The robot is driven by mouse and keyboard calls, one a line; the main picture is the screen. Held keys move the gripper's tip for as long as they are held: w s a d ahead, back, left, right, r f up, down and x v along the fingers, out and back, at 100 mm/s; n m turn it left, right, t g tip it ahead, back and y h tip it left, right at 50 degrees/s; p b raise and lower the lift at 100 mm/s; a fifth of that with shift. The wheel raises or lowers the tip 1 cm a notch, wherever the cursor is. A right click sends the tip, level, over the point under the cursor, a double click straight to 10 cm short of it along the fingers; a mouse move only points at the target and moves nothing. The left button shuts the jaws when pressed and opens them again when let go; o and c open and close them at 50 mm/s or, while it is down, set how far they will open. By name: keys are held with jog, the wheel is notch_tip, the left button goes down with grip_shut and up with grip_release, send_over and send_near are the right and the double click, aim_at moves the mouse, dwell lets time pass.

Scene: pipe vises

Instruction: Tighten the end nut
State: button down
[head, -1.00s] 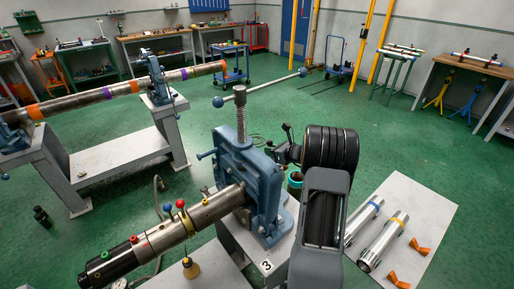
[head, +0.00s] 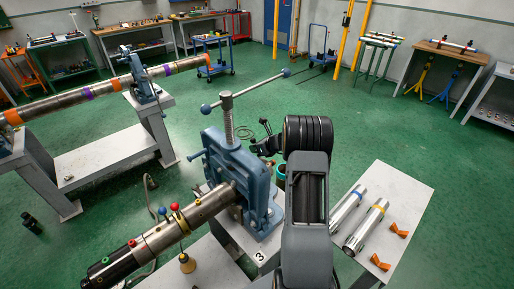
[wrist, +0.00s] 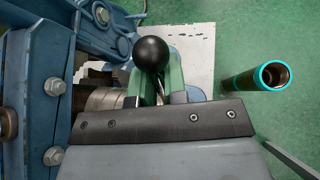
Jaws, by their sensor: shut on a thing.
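A blue pipe vise (head: 235,165) on a grey stand holds a steel pipe assembly (head: 165,233) that slopes down to the left to a black end. Red and blue ball knobs stand on the assembly. My gripper (head: 263,146) is at the far right side of the vise, partly hidden by my arm. In the wrist view, its green fingers (wrist: 151,85) are shut around a handle with a black ball knob (wrist: 151,54). A ridged metal cylinder (wrist: 105,98) shows to the left, beside the vise. No end nut can be clearly made out; my gripper covers that area.
The vise's long bar (head: 250,90) sticks up and right near my arm. An upright teal-rimmed tube (wrist: 260,78) stands close to my gripper. A pale table (head: 410,190) at right holds two metal tubes and orange pieces.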

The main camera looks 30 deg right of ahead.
jog(key=c, duration=1.6)
grip_release()
jog(key=shift+w+f, duration=0.1)
jog(key=o, duration=0.3)
jog(key=shift+w+f, duration=0.15)
jog(key=shift+w, duration=0.15)
jog(key=shift+o, duration=0.6)
jog(key=shift+s, duration=0.1)
jog(key=shift+s+d, duration=0.1)
jog(key=shift+s+d+r, duration=0.1)
jog(key=shift+s+r, duration=0.15)
jog(key=shift+r, duration=0.1)
jog(key=b+v, duration=0.2)
jog(key=v, duration=1.1)
